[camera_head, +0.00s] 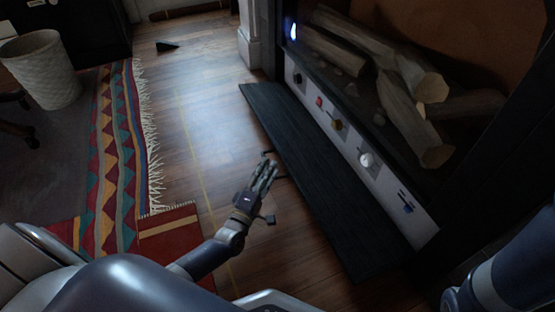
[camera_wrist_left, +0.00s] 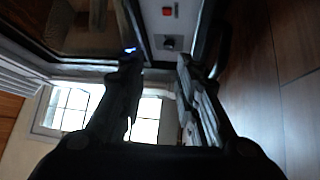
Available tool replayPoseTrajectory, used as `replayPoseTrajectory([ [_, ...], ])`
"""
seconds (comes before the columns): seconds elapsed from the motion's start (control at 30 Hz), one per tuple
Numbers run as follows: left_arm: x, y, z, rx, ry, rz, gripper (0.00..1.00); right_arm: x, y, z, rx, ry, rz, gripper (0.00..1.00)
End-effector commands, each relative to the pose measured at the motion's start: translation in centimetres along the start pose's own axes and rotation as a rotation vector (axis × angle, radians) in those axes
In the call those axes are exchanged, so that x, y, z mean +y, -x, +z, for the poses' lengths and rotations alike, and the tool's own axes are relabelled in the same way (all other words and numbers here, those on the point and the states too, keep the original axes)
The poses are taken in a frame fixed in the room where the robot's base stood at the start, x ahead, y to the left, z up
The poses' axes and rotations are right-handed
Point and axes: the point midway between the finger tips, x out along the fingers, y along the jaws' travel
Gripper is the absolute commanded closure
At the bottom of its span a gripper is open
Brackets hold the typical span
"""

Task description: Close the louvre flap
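The louvre flap (camera_head: 315,185) is a long dark panel, folded down low in front of the fireplace, leaving the pale control strip (camera_head: 345,140) above it exposed. A thin dark bar, which looks like its handle (camera_head: 266,153), shows at its near edge, partly hidden by my left gripper (camera_head: 267,168). That gripper is at the flap's left long edge; contact cannot be told. In the left wrist view its two fingers (camera_wrist_left: 157,65) are spread with nothing clearly between them. The control strip shows there with a red switch (camera_wrist_left: 167,11) and a dark knob (camera_wrist_left: 169,43). My right gripper is not in view.
The fireplace logs (camera_head: 400,85) lie behind the opening above the strip. A small blue flame (camera_head: 292,30) shows at its left end. Wooden floor (camera_head: 205,110) is clear left of the flap. A patterned rug (camera_head: 117,150) and white wastebasket (camera_head: 42,70) stand farther left.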

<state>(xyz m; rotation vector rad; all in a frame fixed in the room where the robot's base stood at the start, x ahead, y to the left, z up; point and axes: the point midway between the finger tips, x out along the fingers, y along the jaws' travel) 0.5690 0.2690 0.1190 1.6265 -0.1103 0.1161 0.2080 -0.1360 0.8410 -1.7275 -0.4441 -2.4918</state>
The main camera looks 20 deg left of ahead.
Motion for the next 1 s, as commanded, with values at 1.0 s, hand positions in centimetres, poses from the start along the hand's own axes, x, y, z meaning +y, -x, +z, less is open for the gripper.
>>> replayPoseTrajectory([
  [1.0,-7.4,-5.7,-3.9,0.056,0.07,-0.128,0.7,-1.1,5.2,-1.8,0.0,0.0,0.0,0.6],
])
